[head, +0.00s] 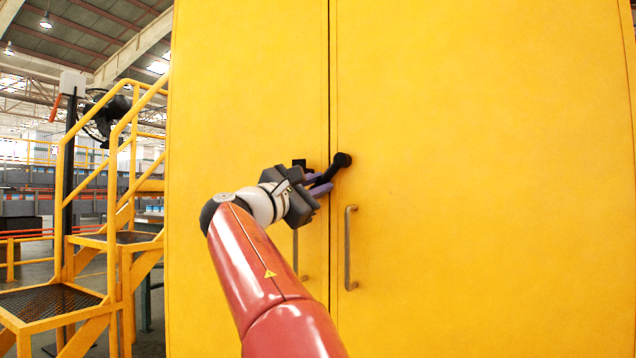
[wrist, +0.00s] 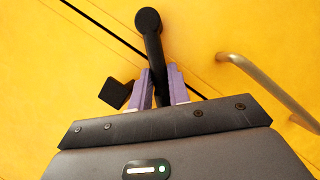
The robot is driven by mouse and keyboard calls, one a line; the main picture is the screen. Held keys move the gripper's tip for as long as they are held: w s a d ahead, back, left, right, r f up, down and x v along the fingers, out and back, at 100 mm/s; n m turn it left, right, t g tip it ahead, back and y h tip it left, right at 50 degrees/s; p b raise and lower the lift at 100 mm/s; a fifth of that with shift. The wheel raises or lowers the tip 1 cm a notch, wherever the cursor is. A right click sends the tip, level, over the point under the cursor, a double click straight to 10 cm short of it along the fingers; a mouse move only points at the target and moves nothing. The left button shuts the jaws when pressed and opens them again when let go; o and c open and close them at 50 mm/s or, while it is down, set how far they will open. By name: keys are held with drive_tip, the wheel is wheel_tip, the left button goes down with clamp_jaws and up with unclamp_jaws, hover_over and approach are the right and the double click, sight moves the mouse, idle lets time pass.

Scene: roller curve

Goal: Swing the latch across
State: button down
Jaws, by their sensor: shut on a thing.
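The latch (head: 341,162) is a black lever with a round pivot on the right door of a yellow cabinet. It slants down and left from the pivot, across the seam between the doors. My gripper (head: 318,184) is at the lever's lower end, with its purple fingers shut on it. In the wrist view the latch (wrist: 150,35) runs down from its round pivot to between the two fingers (wrist: 162,88). A black catch (wrist: 117,94) sits on the left door, left of the fingers and apart from the lever. The lever's tip is hidden by my gripper.
The yellow cabinet doors (head: 480,120) fill most of the head view. A grey bar handle (head: 349,248) stands out from the right door below the latch, and another handle (head: 296,252) is on the left door, partly behind my arm. Yellow steps (head: 100,240) stand at the left.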

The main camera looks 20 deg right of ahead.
drive_tip(key=c, duration=1.3)
unclamp_jaws()
drive_tip(key=shift+a, duration=0.1)
